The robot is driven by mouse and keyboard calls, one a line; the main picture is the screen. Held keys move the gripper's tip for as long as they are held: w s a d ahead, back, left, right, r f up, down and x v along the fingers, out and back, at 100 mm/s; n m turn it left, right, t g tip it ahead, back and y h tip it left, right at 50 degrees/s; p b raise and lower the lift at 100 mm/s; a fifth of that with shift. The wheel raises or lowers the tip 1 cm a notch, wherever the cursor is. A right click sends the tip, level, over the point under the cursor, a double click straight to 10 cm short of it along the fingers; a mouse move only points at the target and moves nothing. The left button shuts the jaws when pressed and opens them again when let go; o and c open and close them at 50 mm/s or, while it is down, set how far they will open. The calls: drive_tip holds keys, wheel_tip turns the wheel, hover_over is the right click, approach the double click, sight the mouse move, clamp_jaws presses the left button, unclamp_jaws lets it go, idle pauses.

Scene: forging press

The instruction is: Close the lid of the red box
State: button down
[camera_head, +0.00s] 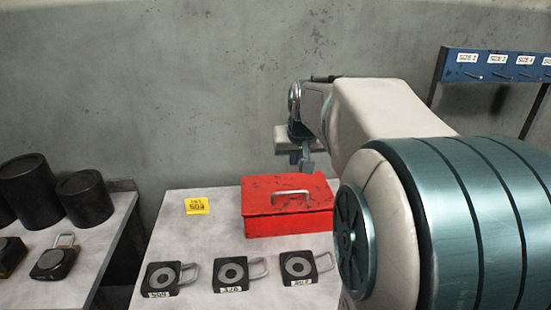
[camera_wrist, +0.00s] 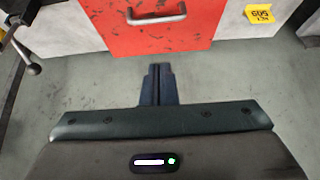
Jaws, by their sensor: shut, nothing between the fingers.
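The red box (camera_head: 287,217) stands on the light table in the middle of the head view. Its lid (camera_head: 262,190) lies flat over the top and looks closed, with a metal handle (camera_head: 291,194) on it. The red lid also shows at the top of the wrist view (camera_wrist: 158,40). My gripper (camera_head: 306,165) is shut and empty, above and behind the box's back edge in the head view. In the wrist view my gripper's fingers (camera_wrist: 158,70) are together, just short of the red surface in the picture. I cannot tell whether they touch it.
Several padlocks, one of them (camera_head: 230,273), lie along the table's front. A yellow note (camera_head: 197,206) lies left of the box. Black cylinders (camera_head: 85,197) stand on another table at left. A blue rack (camera_head: 497,66) is at right. A grey wall (camera_head: 200,90) is close behind.

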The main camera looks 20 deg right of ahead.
drive_tip(key=p, duration=0.1)
hover_over(290, 204)
drive_tip(key=f, duration=0.7)
drive_tip(key=shift+w+d+f, duration=0.15)
drive_tip(key=shift+w+f, duration=0.1)
drive_tip(key=shift+w, duration=0.05)
drive_tip(key=shift+s+f, duration=0.2)
drive_tip(key=shift+f, duration=1.05)
drive_tip(key=shift+s+f+p, duration=0.15)
drive_tip(key=shift+f+p, duration=0.15)
drive_tip(key=shift+f, duration=0.5)
